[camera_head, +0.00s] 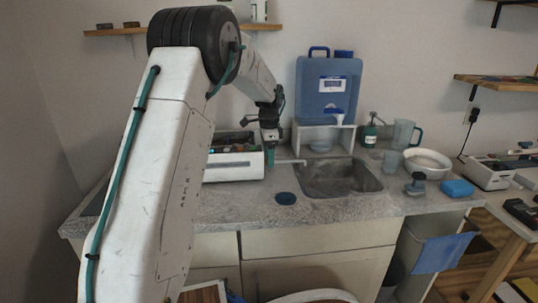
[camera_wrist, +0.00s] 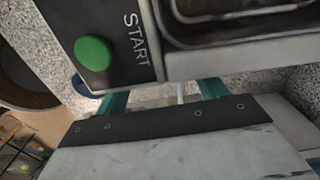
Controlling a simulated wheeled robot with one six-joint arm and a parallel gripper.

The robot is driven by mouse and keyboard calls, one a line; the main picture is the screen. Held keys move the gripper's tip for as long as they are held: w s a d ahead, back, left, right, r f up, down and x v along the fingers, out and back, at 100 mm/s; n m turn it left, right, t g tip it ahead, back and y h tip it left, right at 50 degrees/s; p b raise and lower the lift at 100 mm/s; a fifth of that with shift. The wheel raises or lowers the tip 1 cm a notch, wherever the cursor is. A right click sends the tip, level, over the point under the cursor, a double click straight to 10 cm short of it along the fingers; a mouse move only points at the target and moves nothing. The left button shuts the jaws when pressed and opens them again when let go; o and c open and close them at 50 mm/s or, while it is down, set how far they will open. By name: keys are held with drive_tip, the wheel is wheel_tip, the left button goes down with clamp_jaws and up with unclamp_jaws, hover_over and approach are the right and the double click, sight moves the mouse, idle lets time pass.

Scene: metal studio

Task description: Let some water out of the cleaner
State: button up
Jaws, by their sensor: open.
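The cleaner (camera_head: 233,165) is a white box with a dark open top, standing on the counter left of the sink. In the wrist view its dark panel (camera_wrist: 118,45) carries a green button and the word START, and part of its metal basin shows at top right. A thin pale spout (camera_head: 291,162) reaches from its right side toward the sink (camera_head: 340,180). My gripper (camera_head: 269,157) is at the cleaner's right end, pointing down. In the wrist view my gripper (camera_wrist: 163,96) has teal fingers apart, with a thin white piece between them. I cannot tell whether they touch it.
A blue water container (camera_head: 325,88) with a tap stands behind the sink. A green bottle (camera_head: 369,133), a jug (camera_head: 404,133) and a white bowl (camera_head: 428,163) are right of it. A dark blue disc (camera_head: 286,198) lies on the counter in front, where there is free room.

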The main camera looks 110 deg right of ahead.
drive_tip(key=c, duration=1)
drive_tip(key=shift+m, duration=0.3)
drive_tip(key=o, duration=1)
wheel_tip(320, 180, up, 8)
drive_tip(key=shift+f, duration=0.1)
drive_tip(key=shift+w, duration=0.1)
